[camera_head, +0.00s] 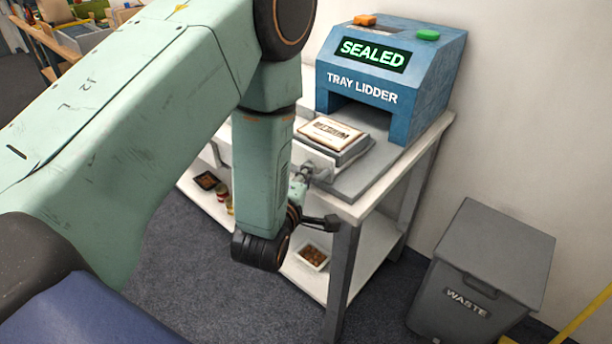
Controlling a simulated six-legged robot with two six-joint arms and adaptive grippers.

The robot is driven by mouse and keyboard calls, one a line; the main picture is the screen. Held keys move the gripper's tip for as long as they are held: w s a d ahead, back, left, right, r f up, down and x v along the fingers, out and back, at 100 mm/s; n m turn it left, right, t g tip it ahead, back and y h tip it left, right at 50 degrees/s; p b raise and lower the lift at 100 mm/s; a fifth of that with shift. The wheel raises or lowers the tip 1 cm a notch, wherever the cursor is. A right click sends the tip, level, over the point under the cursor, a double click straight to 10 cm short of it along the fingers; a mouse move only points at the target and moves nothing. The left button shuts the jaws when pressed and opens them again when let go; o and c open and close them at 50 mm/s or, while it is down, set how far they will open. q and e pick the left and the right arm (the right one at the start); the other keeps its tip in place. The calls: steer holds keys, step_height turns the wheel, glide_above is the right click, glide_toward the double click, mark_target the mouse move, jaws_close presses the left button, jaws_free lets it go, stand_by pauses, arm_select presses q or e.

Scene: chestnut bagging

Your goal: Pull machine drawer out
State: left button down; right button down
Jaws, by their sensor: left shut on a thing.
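The blue tray lidder machine (390,70) stands on a white table, and its display reads SEALED. Its grey drawer (352,150) sticks out of the front opening and carries a lidded tray (330,132) with a printed label. My left gripper (314,180) is at the front of the drawer and is shut on the drawer's handle. My own left arm hides most of the gripper, and the handle is hard to make out. My right gripper is not in view.
The white table (430,140) has a lower shelf holding an open food tray (312,257) and a dark tray (206,181). A grey WASTE bin (480,270) stands right of the table. A yellow pole (588,312) is at the lower right corner.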

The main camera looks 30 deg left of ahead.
arm_select(q)
steer(key=c, duration=1.7)
jaws_free()
steer(key=shift+s+f, duration=0.15)
steer(key=shift+s, duration=0.1)
steer(key=shift+o, duration=0.3)
steer(key=shift+a, duration=0.1)
steer(key=v, duration=0.7)
steer(key=shift+s+r, duration=0.2)
steer(key=shift+s, duration=0.1)
